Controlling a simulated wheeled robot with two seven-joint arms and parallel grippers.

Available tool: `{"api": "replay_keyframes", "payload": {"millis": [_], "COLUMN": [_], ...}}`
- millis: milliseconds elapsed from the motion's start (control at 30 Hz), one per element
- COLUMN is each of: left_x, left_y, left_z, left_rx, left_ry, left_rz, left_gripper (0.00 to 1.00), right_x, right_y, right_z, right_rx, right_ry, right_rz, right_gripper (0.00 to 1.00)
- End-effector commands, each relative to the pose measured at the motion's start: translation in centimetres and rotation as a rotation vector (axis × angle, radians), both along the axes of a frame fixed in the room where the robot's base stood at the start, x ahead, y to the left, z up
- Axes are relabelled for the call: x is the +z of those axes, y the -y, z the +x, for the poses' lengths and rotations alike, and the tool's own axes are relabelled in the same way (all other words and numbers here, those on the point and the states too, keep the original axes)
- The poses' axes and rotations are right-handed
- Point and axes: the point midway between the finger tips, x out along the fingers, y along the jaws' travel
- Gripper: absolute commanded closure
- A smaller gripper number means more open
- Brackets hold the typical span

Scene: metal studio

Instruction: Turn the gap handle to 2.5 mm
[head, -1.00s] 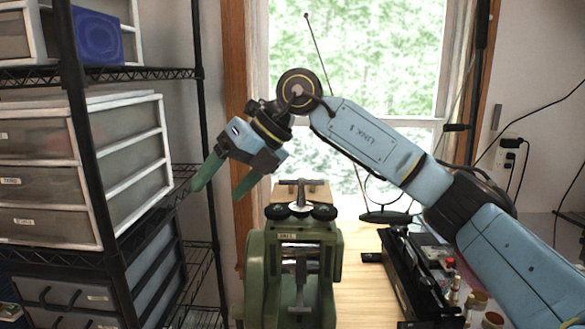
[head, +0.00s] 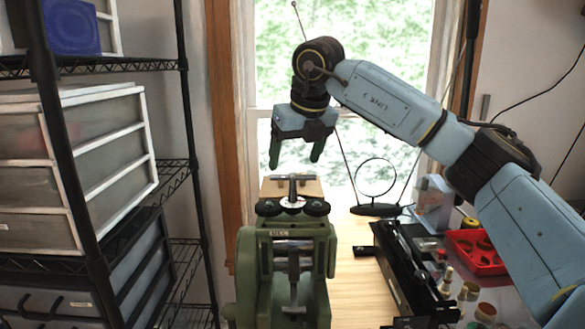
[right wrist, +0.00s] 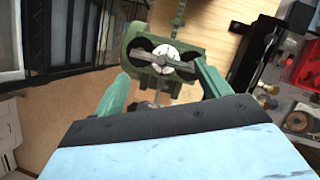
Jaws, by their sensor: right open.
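The green rolling mill (head: 290,265) stands on the wooden bench in the lower middle of the head view. Its gap handle, a grey T-bar (head: 293,178), sits on a pale round dial (head: 293,200) between two black gear wheels. My right gripper (head: 295,163) is open and empty, pointing down above the T-bar and apart from it. In the right wrist view the T-bar (right wrist: 165,62) lies across the pale dial, between and beyond the two green fingers. The dial's marks are too small to read. My left gripper is not in view.
A black wire shelf with drawer units (head: 75,170) stands at the left. A black bench tool (head: 405,270), a red tray (head: 475,252) and small jars lie on the bench at the right. A ring on a stand (head: 376,210) is behind.

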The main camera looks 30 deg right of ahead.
Motion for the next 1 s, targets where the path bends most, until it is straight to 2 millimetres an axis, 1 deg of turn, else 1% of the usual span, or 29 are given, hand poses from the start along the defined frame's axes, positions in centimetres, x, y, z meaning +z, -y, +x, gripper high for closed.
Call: {"api": "replay_keyframes", "payload": {"millis": [33, 200, 367, 600, 1000], "left_x": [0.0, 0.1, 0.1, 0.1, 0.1], "left_y": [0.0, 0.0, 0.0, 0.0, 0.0], "left_z": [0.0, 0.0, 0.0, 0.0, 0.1], "left_rx": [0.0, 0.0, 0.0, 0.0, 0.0], "left_ry": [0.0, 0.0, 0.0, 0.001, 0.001], "left_rz": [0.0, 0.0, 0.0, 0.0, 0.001], "left_gripper": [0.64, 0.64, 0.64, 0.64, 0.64], "right_x": [-0.9, -2.7, -3.3, -3.3, -3.3], "right_y": [0.1, 0.1, 0.1, 0.1, 0.0], "right_z": [0.3, 1.1, 1.3, 1.3, 1.3], "right_rx": [0.0, 0.0, 0.0, 0.001, 0.003], "right_ry": [-0.004, -0.002, 0.0, 0.0, -0.001], "right_rz": [-0.001, 0.001, 0.0, 0.001, 0.001], "right_gripper": [0.24, 0.24, 0.24, 0.24, 0.77]}}
